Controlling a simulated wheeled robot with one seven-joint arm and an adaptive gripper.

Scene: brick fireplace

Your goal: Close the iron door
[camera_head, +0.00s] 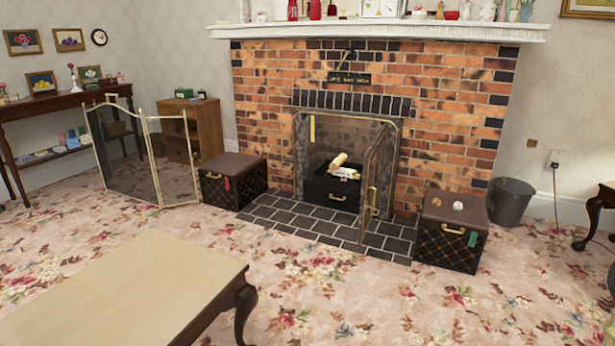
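The iron door (375,175) is a framed, see-through panel on the front of the brick fireplace (450,115). It is hinged at the right side of the firebox opening and stands swung outward over the dark hearth tiles. A handle shows low on its free edge. Inside the opening are a black grate box (331,192) and pale logs (340,164). A yellowish strip (312,128) shows at the opening's upper left. My gripper is not in view.
A dark chest (232,180) stands left of the tiled hearth (300,222), and another chest (452,230) stands right of it. A folding screen (128,160) is at left. A low table (125,290) fills the front left. Flowered carpet is clear in front of the hearth.

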